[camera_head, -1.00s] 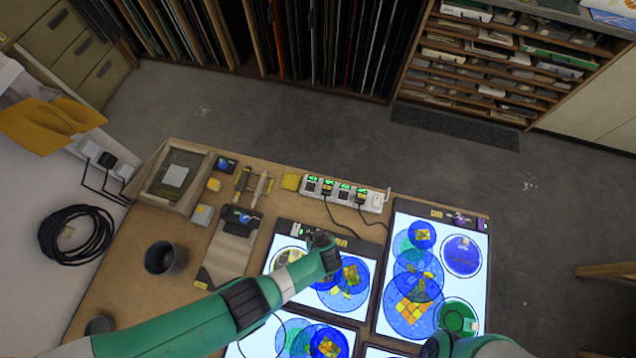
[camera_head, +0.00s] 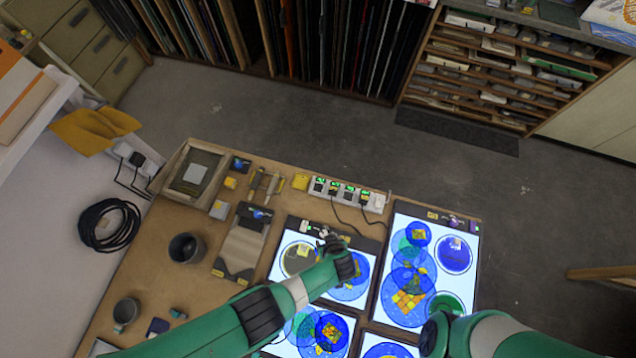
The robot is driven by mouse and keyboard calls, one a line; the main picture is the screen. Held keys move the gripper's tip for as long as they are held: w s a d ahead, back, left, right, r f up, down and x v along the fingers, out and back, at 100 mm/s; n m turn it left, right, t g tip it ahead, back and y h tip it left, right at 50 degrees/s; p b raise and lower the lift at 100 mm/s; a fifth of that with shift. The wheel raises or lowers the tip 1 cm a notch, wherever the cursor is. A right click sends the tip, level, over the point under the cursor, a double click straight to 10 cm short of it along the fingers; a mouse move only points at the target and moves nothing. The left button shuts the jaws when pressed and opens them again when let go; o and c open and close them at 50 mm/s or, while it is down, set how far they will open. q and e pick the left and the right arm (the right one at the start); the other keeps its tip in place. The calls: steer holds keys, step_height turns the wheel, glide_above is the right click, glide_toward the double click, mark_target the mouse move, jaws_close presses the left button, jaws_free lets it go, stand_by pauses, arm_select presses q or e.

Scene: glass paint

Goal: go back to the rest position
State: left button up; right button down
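My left gripper (camera_head: 335,243) is at the end of the green arm from the lower left. It is over the top edge of the middle light panel (camera_head: 286,228), and its fingers are too small and dark to tell open from shut. My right arm comes in from the lower right, with a green joint by the right light panel's (camera_head: 387,263) lower right corner. Its gripper does not show. The lit panels carry overlapping blue, green and yellow glass discs, including a blue disc (camera_head: 455,253) at the upper right. Part of the middle panel is hidden under my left arm.
A power strip (camera_head: 349,194) with cables lies along the table's back edge. A dark cup (camera_head: 186,248) and a grey mug (camera_head: 126,311) stand at left. A framed tray (camera_head: 190,172) lies at the back left corner. A coiled black cable (camera_head: 108,224) is left of the table.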

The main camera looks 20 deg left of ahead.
steer(key=shift+w+a, duration=0.1)
steer(key=shift+a, duration=0.2)
stand_by(0.4)
